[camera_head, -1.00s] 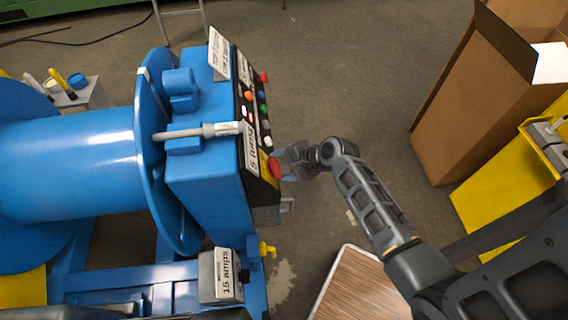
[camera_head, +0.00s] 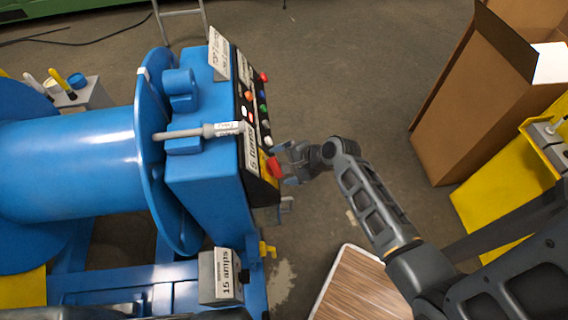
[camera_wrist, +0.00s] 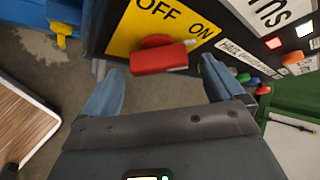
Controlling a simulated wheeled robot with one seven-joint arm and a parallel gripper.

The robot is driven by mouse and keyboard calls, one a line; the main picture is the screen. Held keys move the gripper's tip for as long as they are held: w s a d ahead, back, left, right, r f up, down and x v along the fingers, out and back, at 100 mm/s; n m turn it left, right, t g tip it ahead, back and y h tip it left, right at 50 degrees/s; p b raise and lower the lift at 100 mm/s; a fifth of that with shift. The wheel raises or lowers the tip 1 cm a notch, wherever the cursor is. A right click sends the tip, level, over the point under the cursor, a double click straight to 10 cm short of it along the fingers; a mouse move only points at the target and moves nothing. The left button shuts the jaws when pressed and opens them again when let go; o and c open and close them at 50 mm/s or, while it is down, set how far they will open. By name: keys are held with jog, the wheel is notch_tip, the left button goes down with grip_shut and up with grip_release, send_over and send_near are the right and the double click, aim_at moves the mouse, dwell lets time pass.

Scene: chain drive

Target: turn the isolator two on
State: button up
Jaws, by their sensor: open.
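A red rotary switch handle (camera_wrist: 158,57) sits on a yellow plate (camera_wrist: 128,32) marked OFF and ON in the wrist view. In the head view the red handle (camera_head: 273,167) is at the near end of the blue machine's control panel. My gripper (camera_wrist: 161,68) is open, with one blue-grey finger on each side of the handle; I cannot tell whether they touch it. In the head view my gripper (camera_head: 287,162) is right beside the panel face. No label naming isolator two is readable.
A "5 amps" label (camera_head: 251,147) and several coloured buttons (camera_head: 262,108) are along the panel. A grey box (camera_head: 221,276) marked "15 amps" with a yellow switch (camera_head: 267,249) is below. A cardboard box (camera_head: 455,105) stands at right. Floor between is open.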

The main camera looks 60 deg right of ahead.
jog(key=v, duration=0.7)
jog(key=shift+s+r, duration=0.1)
jog(key=shift+r, duration=0.05)
dwell(0.3)
jog(key=s+a+r+n+t+h, duration=0.1)
jog(key=s+a+r+n+h, duration=0.25)
jog(key=s+a+n, duration=0.65)
jog(key=s+a+r+n+t+y, duration=0.1)
jog(key=s+a+r+n, duration=0.1)
jog(key=r, duration=0.4)
jog(key=s+a+r+n+t+y+b, duration=0.1)
jog(key=s+a+r+n+t, duration=0.1)
jog(key=r+n, duration=0.4)
jog(key=s+a+r+n+t+y, duration=0.1)
jog(key=s+a+r+n+t, duration=0.1)
jog(key=s+a+r+n, duration=0.1)
notch_tip(320, 180, up, 4)
jog(key=shift+s+a+f+n, duration=0.1)
jog(key=shift+s+a+n, duration=0.1)
jog(key=shift+a+n, duration=0.65)
